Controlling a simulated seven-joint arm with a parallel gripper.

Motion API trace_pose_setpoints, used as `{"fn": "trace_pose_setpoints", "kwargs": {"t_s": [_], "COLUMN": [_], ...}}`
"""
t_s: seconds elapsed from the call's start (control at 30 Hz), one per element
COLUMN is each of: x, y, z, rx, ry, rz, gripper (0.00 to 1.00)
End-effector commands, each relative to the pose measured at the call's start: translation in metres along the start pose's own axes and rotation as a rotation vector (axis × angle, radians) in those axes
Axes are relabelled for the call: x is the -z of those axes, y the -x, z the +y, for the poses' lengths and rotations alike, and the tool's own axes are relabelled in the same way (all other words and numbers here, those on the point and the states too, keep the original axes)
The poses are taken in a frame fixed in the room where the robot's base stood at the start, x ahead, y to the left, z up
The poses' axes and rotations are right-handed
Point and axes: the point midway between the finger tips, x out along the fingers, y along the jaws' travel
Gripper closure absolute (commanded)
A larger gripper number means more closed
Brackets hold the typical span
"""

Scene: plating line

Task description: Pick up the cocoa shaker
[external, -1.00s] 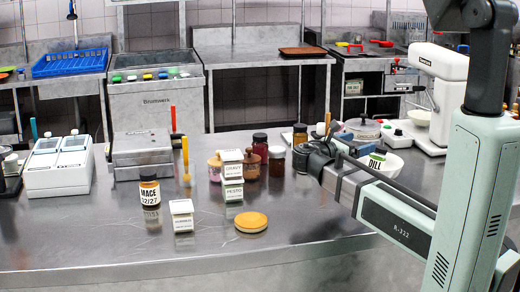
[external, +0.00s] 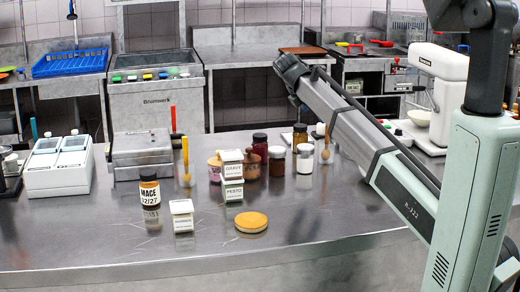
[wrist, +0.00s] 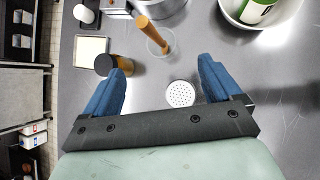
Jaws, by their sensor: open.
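A jar with brown contents and a pale lid, which looks like the cocoa shaker (external: 277,167), stands upright on the steel counter in the external view. A similar jar with white contents (external: 304,161) stands to its right. In the wrist view one white perforated lid (wrist: 181,94) shows between and beyond the fingers; its contents are hidden, and it seems to be the white jar's. My gripper (wrist: 162,82) is open and empty. In the external view it is high above the jars, its fingers hard to make out.
An amber jar with a dark lid (wrist: 105,66) and a wooden-handled tool in a glass (wrist: 152,36) stand close by. A white bowl with a green-labelled jar (wrist: 258,12) is at upper right.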

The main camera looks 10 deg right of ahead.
Motion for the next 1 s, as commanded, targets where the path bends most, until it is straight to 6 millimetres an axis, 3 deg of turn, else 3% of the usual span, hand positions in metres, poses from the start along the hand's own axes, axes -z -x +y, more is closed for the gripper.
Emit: {"fn": "trace_pose_setpoints", "kwargs": {"t_s": [0.03, 0.17, 0.4, 0.67, 1.0], "x": [0.012, 0.050, 0.099, 0.110, 0.131], "y": [0.007, 0.019, 0.044, 0.050, 0.020], "z": [0.015, 0.029, 0.026, 0.016, 0.010], "rx": [0.002, 0.012, 0.014, 0.015, 0.013], "ry": [0.027, 0.119, 0.285, 0.404, 0.409], "rz": [0.080, 0.291, 0.577, 0.646, 0.645], "gripper": [0.09, 0.09, 0.09, 0.09, 0.09]}}
